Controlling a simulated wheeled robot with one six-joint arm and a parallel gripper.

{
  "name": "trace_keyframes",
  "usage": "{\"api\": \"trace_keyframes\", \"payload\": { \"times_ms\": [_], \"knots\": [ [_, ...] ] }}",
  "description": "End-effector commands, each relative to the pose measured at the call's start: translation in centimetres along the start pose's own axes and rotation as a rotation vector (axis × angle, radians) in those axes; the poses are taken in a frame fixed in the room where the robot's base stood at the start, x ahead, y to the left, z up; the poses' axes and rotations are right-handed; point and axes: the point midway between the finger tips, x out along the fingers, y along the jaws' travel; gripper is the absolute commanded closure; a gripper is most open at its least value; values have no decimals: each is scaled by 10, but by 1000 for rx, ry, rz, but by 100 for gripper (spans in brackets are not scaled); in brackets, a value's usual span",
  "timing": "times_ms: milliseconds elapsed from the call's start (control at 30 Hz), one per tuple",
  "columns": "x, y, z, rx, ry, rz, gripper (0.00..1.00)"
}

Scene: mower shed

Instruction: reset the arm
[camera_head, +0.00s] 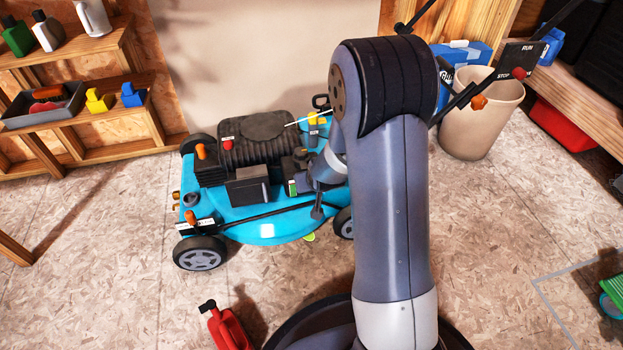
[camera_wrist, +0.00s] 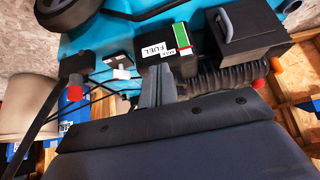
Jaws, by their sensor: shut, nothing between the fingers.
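My arm (camera_head: 395,200) rises in front of the teal mower (camera_head: 270,232) in the head view and bends over it, hiding its right part. In the wrist view my gripper (camera_wrist: 158,72) shows as narrow grey fingers, closed together and empty. Its tips appear close to the black part labelled FUEL (camera_wrist: 150,50), which has a green and red strip. I cannot tell whether they touch it. In the head view the fingers are mostly hidden or too small to make out.
A red jug (camera_head: 229,330) stands on the floor in front of the mower. A beige bin (camera_head: 480,118) is at the back right, near the RUN/STOP panel (camera_head: 514,62). Wooden shelves (camera_head: 90,123) hold bottles and small parts at left.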

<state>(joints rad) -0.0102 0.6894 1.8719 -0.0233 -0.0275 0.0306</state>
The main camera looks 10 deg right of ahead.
Motion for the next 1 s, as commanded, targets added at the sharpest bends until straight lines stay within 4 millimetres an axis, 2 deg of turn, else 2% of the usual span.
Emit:
{"api": "trace_keyframes", "payload": {
  "times_ms": [633, 1000],
  "knots": [
    [-2, 1, 7, 0, 1, 4, 100],
    [2, 0, -8, -2, 1, 0, 100]
  ]
}}
